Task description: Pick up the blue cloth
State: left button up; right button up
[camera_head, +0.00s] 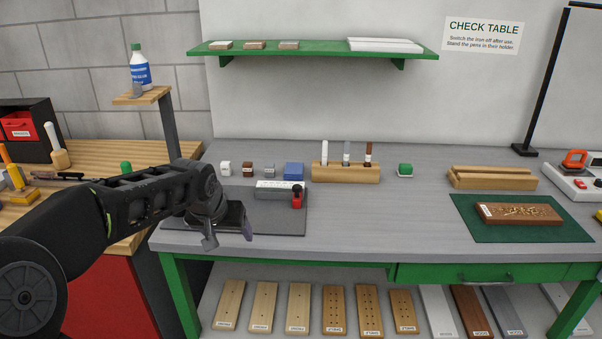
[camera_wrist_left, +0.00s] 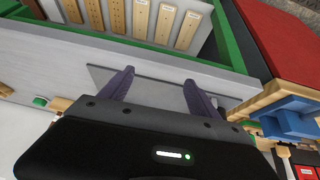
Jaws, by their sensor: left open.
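A folded blue cloth (camera_head: 294,170) lies on the grey table, at the back edge of the dark grey mat (camera_head: 270,222), in the head view. My left gripper (camera_head: 229,241) is open and empty over the front left part of the mat, in front of the cloth and to its left. In the left wrist view its two fingers (camera_wrist_left: 158,85) stand apart with the mat beyond them. I cannot make out the cloth in that view. My right gripper is in neither view.
Small white, brown and grey blocks (camera_head: 247,169) stand left of the cloth. A wooden pen holder (camera_head: 346,174) stands close on its right. A grey bar and a red-and-black item (camera_head: 297,197) sit in front of it. The table's middle front is clear.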

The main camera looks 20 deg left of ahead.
aim_at(292, 171)
jog(key=i, duration=1.3)
